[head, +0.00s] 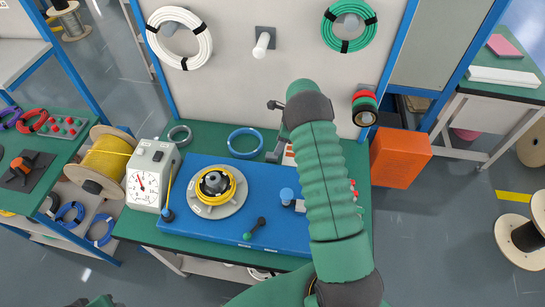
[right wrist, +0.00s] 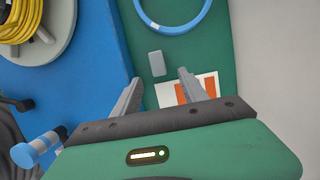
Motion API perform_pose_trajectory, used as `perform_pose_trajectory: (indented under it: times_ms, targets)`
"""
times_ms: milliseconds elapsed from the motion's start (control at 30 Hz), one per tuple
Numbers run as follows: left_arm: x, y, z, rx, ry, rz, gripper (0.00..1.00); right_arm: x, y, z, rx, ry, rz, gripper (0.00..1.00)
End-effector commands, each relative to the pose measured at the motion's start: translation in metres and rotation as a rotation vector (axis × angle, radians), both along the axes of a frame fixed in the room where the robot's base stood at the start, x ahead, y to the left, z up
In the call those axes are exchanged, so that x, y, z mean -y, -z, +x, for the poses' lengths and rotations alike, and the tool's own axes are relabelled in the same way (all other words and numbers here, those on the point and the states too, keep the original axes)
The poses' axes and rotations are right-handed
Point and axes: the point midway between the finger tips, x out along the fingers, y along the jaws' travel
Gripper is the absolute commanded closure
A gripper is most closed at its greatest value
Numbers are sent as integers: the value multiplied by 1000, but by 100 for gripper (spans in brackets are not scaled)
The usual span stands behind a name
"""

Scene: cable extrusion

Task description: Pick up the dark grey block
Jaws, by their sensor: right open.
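The grey block (right wrist: 157,63) lies on the green table top in the right wrist view, just beyond my right fingertips. My right gripper (right wrist: 160,77) is open, with its two fingers apart and nothing between them. The block is in front of the gap, nearer the left finger, and looks apart from both fingers. In the head view my right arm reaches over the table's right part, and I cannot make out the block for sure there.
A blue cable ring (head: 245,143) lies behind the block. An orange-striped white card (right wrist: 205,86) lies partly under my right finger. The blue board (head: 185,228) carries a yellow cable coil (head: 233,188) and a blue-topped post (right wrist: 38,148). An orange bin (head: 400,158) stands right.

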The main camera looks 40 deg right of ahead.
Motion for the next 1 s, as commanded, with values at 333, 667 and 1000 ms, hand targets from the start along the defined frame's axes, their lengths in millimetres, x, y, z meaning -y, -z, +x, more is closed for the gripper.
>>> perform_pose_trajectory:
  times_ms: [333, 667, 1000]
  targets:
    - [0, -11, 0, 0, -1, 0, 56, -9, 49, 11, -1, -3, 5, 49]
    - [0, -12, 0, 0, 0, 0, 56, -15, 76, 19, 3, -3, 1, 49]
    - [0, -12, 0, 0, -1, 0, 56, -14, 76, 19, 1, -3, 1, 84]
